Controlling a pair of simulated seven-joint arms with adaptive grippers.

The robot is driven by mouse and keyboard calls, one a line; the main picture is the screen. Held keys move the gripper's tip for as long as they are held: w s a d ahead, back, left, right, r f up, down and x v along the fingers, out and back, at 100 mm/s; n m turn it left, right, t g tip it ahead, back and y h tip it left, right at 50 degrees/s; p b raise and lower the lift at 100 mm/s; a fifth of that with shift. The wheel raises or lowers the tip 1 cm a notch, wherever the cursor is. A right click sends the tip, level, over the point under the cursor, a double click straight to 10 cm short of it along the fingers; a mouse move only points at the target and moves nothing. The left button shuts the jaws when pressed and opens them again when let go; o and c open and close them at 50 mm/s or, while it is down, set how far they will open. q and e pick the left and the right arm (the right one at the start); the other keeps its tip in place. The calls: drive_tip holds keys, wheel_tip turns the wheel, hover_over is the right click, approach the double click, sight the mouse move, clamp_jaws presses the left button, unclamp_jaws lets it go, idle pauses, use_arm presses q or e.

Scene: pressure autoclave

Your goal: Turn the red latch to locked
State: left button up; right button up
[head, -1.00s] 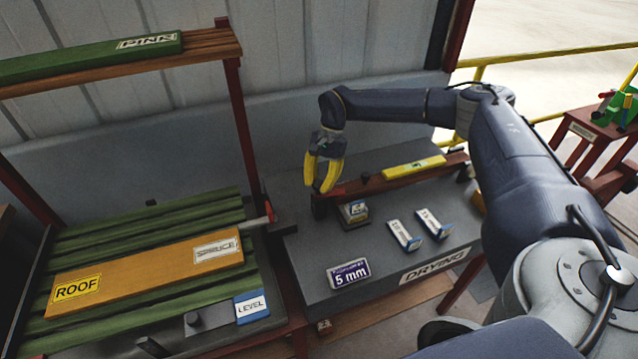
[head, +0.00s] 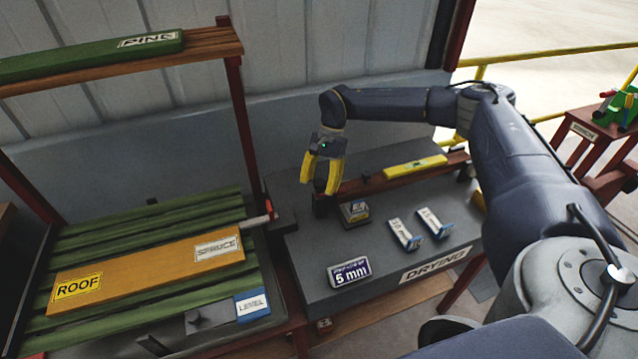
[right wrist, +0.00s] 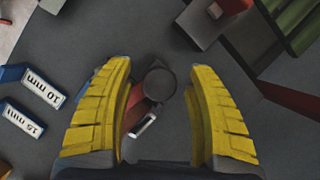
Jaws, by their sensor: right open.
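A small red latch handle (head: 270,211) sticks up at the right edge of the slatted green rack, beside the grey drying table. What looks like the same red part shows at the top of the right wrist view (right wrist: 234,5). My right gripper (head: 320,188) points down over the back left of the drying table, to the right of the latch and apart from it. Its yellow fingers are open in the right wrist view (right wrist: 160,110), with a dark round knob (right wrist: 160,82) visible below between them. My left gripper is out of view.
The drying table (head: 310,250) bears a 5 mm block (head: 349,273), two labelled blocks (head: 405,234) (head: 434,223), a dark block (head: 354,214) and a dark red beam with a yellow level (head: 414,167). A spruce roof board (head: 150,265) lies on the rack. A shelf post (head: 242,130) stands behind the latch.

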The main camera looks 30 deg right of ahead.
drive_tip(key=v, duration=1.2)
drive_tip(key=shift+a, duration=0.1)
